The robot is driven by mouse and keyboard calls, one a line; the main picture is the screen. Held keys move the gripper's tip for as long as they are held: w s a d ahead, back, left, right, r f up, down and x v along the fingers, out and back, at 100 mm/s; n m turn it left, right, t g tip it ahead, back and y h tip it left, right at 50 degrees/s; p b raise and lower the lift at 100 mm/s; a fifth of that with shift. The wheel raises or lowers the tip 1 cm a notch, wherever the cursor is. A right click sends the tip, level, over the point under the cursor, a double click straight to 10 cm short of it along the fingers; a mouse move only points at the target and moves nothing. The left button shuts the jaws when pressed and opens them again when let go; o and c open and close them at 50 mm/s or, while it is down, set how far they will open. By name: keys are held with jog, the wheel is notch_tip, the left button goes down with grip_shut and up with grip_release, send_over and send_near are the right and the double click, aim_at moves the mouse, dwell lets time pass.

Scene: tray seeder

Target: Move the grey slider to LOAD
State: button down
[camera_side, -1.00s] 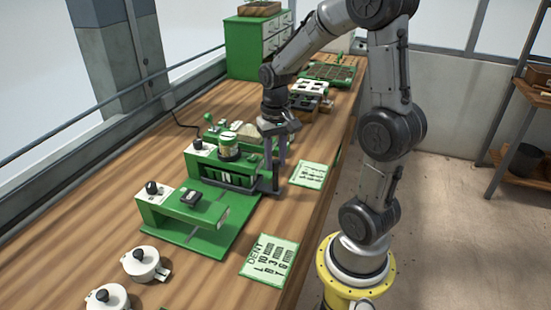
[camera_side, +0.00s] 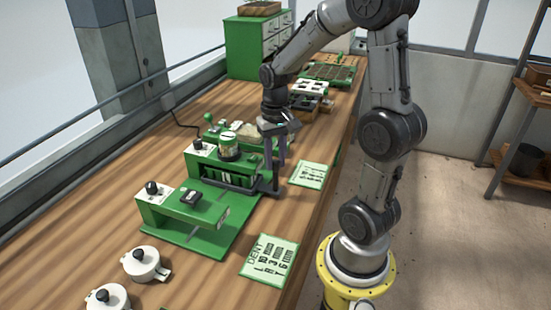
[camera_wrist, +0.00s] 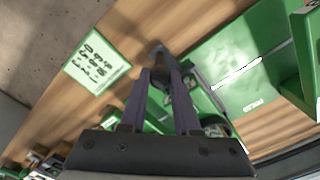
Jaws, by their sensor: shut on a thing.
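The grey slider (camera_side: 236,184) is a dark bar along the front of the green seeder (camera_side: 205,168), with an upright handle at its right end. My gripper (camera_side: 272,168) points down at that end, its two purple fingers shut on the handle. In the wrist view, my gripper (camera_wrist: 160,76) closes around the slider's dark handle (camera_wrist: 158,52). A LOAD mark cannot be made out in either view. The fingers hide part of the handle.
A green stand with a black knob (camera_side: 152,188) is in front of the seeder. Two lidded white pots (camera_side: 140,266) stand at near left. A DENT card (camera_side: 270,258) and another card (camera_side: 312,174) lie to the right. Green drawers (camera_side: 245,45) stand at the back.

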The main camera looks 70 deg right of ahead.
jog(key=a, duration=1)
jog(key=shift+r, duration=0.1)
jog(key=c, duration=0.6)
grip_release()
notch_tip(320, 180, up, 14)
jog(key=shift+f, duration=0.15)
